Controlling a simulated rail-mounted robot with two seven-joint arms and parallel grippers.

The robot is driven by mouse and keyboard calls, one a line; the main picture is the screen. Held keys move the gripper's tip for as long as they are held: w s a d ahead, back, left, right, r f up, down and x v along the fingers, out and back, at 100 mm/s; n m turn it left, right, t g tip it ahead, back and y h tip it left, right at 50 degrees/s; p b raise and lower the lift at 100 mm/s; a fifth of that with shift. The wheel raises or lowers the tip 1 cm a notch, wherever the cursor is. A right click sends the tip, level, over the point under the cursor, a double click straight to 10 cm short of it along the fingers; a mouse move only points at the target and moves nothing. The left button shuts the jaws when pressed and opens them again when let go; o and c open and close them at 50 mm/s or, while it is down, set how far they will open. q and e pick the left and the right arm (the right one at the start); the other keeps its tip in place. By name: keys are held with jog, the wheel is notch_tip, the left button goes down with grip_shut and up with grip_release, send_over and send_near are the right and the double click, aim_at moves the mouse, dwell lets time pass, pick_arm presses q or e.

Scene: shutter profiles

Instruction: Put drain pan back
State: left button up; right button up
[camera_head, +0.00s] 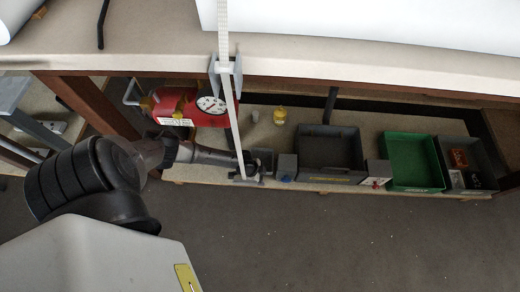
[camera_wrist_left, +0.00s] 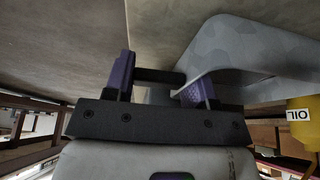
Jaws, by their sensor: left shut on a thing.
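My left gripper (camera_head: 247,165) reaches in from the left, low over the shelf under the bench, partly behind a pale vertical strip. In the left wrist view its two purple-padded fingers (camera_wrist_left: 160,85) stand apart, with a dark bar (camera_wrist_left: 158,75) between them. A mottled grey metal piece with a rounded corner (camera_wrist_left: 245,50), possibly the drain pan, reaches from beside the right finger towards the upper right. In the head view the held thing is too small and hidden to make out. My right gripper is not in view.
A red compressor with a gauge (camera_head: 208,106) stands behind my left arm. A yellow oil container (camera_head: 279,116) is farther back. A dark tray (camera_head: 335,179), a green tray (camera_head: 413,188) and a grey bin (camera_head: 470,191) stand to the right. The pale strip (camera_head: 234,130) hangs before the gripper.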

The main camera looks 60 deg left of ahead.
pick_arm(q)
jog(key=shift+r, duration=0.1)
jog(key=o, duration=1.3)
jog(key=shift+c, duration=0.2)
jog(key=p+v, duration=0.8)
jog(key=v, duration=0.4)
jog(key=shift+w, duration=0.1)
